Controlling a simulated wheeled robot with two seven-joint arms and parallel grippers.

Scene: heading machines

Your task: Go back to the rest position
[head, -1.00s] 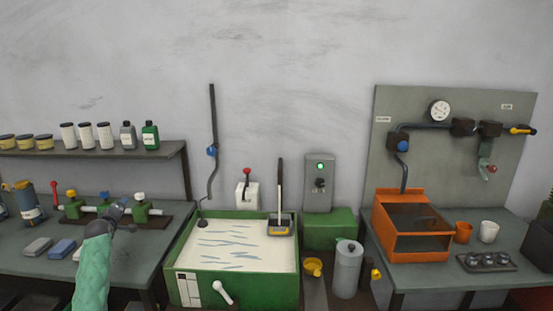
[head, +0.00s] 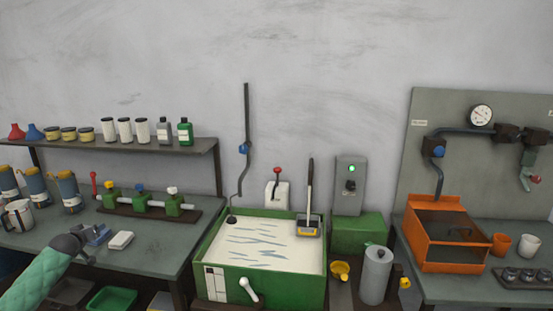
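My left arm, in a pale green quilted sleeve, comes in from the lower left. My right gripper is not in view.
A green tank (head: 262,291) with pale liquid stands in the middle. A grey cylinder (head: 375,275) and an orange box (head: 447,240) are to its right. Blue canisters (head: 68,192) and a metal jug (head: 18,216) are at left. A shelf (head: 120,147) holds several bottles above the bench.

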